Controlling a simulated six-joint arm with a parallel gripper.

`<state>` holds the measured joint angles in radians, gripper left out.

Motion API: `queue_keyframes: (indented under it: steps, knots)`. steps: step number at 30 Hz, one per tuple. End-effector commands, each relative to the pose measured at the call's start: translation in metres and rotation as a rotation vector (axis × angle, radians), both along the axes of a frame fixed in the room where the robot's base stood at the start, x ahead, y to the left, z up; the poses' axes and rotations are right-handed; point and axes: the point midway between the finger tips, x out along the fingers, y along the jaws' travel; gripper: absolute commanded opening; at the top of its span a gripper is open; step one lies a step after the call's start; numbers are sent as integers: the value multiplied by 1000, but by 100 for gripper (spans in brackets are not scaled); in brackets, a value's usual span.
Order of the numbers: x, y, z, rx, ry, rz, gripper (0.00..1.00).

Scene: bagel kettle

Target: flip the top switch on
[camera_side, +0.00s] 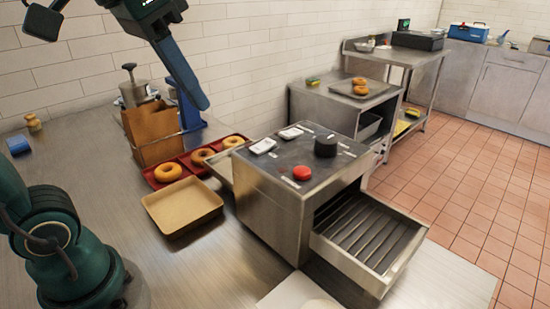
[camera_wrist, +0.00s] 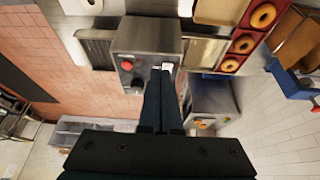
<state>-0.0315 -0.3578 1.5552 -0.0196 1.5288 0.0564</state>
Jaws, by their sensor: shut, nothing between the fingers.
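The steel box (camera_side: 272,212) has a dark top panel with two white switches, a near-left one (camera_side: 262,146) and a far one (camera_side: 291,132). Whether either is on is too small to tell. A red button (camera_side: 302,172) and a black knob (camera_side: 326,146) share the panel. The fingers hide part of the panel.
An open slatted drawer (camera_side: 368,240) juts from the box's right side. A red tray of donuts (camera_side: 160,184), a tan tray (camera_side: 185,206) and a brown holder (camera_side: 153,124) stand left of the box. The air above the panel is clear.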

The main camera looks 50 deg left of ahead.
Motion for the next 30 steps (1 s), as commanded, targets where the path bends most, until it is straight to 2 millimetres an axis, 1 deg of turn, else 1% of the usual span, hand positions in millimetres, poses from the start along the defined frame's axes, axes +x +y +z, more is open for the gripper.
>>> queue_keyframes:
  steps: [1,6,9,14,20,24,27,30]
  knots:
    - [6,1,7,0,2,1,0]
    - [23,3,28,0,15,0,0]
    - [34,5,37,0,23,1,0]
    - [53,9,46,1,34,6,0]
    - [78,15,45,0,42,15,0]
    - [92,18,38,-2,53,23,0]
    - [95,20,32,-4,74,25,0]
    - [96,20,30,-3,79,27,0]
